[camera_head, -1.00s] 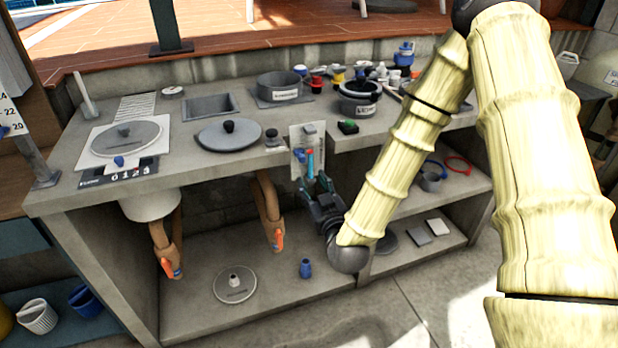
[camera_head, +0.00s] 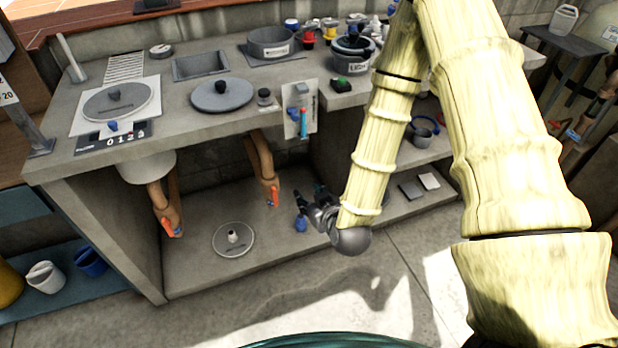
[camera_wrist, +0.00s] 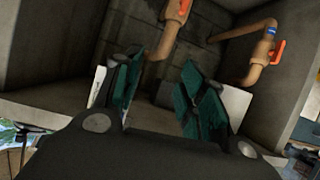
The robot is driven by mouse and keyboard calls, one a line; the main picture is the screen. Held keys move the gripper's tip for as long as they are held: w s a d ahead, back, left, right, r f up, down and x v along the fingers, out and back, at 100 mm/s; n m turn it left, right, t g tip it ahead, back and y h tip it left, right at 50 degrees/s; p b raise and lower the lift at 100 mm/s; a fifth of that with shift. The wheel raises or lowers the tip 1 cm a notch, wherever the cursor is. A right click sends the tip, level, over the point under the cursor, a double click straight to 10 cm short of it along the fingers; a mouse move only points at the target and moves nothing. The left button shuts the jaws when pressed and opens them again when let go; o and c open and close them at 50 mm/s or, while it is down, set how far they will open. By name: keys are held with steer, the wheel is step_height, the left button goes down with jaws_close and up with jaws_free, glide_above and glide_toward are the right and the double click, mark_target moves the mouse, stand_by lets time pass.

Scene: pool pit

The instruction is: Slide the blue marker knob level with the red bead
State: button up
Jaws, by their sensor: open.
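A pale gauge plate (camera_head: 312,108) stands upright on the front edge of the grey counter. It carries a narrow tube with a cyan column and a small red spot, the red bead (camera_head: 304,111), near the column's top. A small blue piece, apparently the marker knob (camera_head: 293,114), sits just left of the tube, at about the bead's height; the exact level is too small to tell. My gripper (camera_head: 309,204) is open and empty, below and slightly right of the plate, apart from it. In the wrist view, its teal finger pads (camera_wrist: 165,95) are spread, with neither knob nor bead identifiable.
Pipes with orange valve handles (camera_head: 273,196) hang under the counter (camera_head: 200,127). A round lid (camera_head: 233,240) lies on the lower shelf, near a blue cup (camera_head: 301,224) close to my gripper.

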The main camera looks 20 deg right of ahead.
steer(key=s+f+g+p, duration=0.3)
steer(key=s+f+g, duration=0.2)
steer(key=s+f, duration=0.3)
steer(key=shift+s+a+f+m, duration=0.2)
steer(key=shift+s+m, duration=0.1)
steer(key=shift+s, duration=0.65)
steer(key=s+d+f+m+g+p, duration=0.1)
steer(key=s+g, duration=0.3)
steer(key=s, duration=0.7)
steer(key=s+d+f+g+h+p, duration=0.1)
steer(key=s+f+g+p, duration=0.3)
steer(key=s, duration=0.6)
steer(key=shift+s+d+m, duration=0.25)
steer(key=shift+s+m, duration=0.1)
steer(key=shift+m, duration=0.05)
steer(key=shift+f, duration=0.1)
